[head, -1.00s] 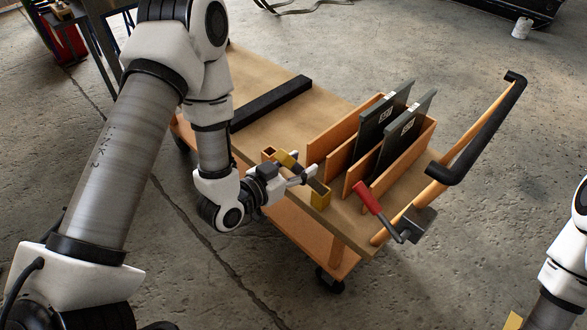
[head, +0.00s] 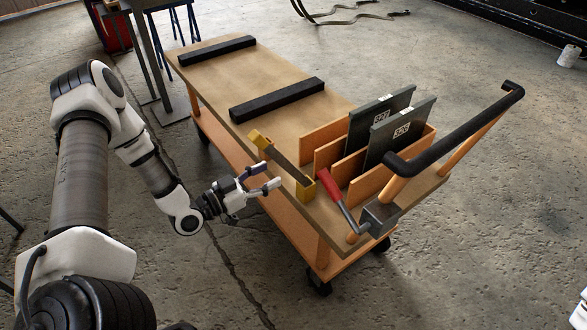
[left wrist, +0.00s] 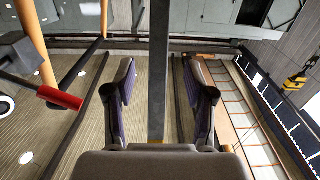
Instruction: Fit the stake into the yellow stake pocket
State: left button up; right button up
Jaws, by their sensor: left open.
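The stake (head: 286,162) is a dark grey bar, slanting in the head view along the trolley's near long side. A yellow block (head: 259,138) shows at its upper-left end; whether it is part of the stake is unclear. The yellow stake pocket (head: 306,190) is at its lower-right end, on the deck edge. The stake meets the pocket in the picture; how deep it sits is hidden. My left gripper (head: 272,175) is open and empty, left of the stake and apart from it. In the left wrist view a grey bar (left wrist: 159,70) shows between the open fingers.
The trolley deck (head: 215,75) carries two black bars (head: 277,99) and orange dividers (head: 380,172) holding grey panels (head: 402,133). A red-handled lever (head: 330,187) stands right of the pocket. A black handle (head: 455,135) rises at the right end.

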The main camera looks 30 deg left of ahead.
aim_at(285, 167)
pick_arm(q)
jog(key=x, duration=0.6)
jog(key=shift+s+d+b, duration=0.1)
jog(key=shift+b, duration=0.2)
grip_shut()
jog(key=shift+r, duration=0.1)
